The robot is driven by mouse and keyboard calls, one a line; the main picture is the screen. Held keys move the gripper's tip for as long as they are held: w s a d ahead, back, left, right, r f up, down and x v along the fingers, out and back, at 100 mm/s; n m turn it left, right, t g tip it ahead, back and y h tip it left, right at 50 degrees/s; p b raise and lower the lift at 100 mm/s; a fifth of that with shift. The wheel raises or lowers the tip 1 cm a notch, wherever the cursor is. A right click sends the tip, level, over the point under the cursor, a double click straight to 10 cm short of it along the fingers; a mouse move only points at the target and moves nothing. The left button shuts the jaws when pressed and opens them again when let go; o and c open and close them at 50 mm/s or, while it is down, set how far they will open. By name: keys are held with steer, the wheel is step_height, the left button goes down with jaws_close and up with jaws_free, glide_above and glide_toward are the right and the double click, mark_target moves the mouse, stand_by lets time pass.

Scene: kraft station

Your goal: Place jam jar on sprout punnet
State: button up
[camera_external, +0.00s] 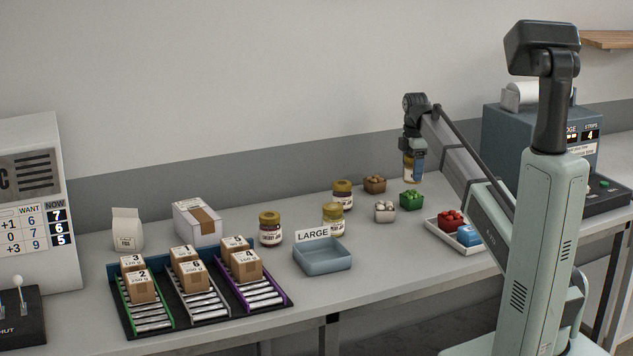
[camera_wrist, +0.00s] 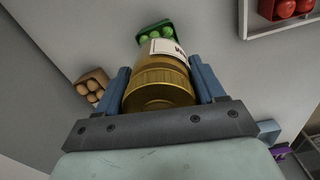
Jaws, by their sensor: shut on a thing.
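My gripper (camera_external: 413,170) is shut on a jam jar with a gold lid and a white label. In the wrist view the jar (camera_wrist: 160,85) sits between the two blue fingers (camera_wrist: 165,88), lid toward the camera. In the external view it is held in the air above the table, mostly behind the fingers. The sprout punnet (camera_external: 411,200) is a small green box of green sprouts on the table, below the gripper in the picture. In the wrist view the sprout punnet (camera_wrist: 154,29) shows just beyond the jar, partly covered by it. The jar appears apart from it.
A brown punnet (camera_external: 375,185) and a mushroom punnet (camera_external: 385,212) stand close left of the sprouts. A white tray (camera_external: 436,228) with red and blue punnets is to the right. Several gold-lidded jars, including one dark jar (camera_external: 270,229), and a blue LARGE bin (camera_external: 322,257) stand further left.

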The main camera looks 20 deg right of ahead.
steer(key=shift+f, duration=1.75)
steer(key=shift+f, duration=0.15)
steer(key=o, duration=1.3)
step_height(320, 180, up, 12)
steer(key=shift+r, duration=0.2)
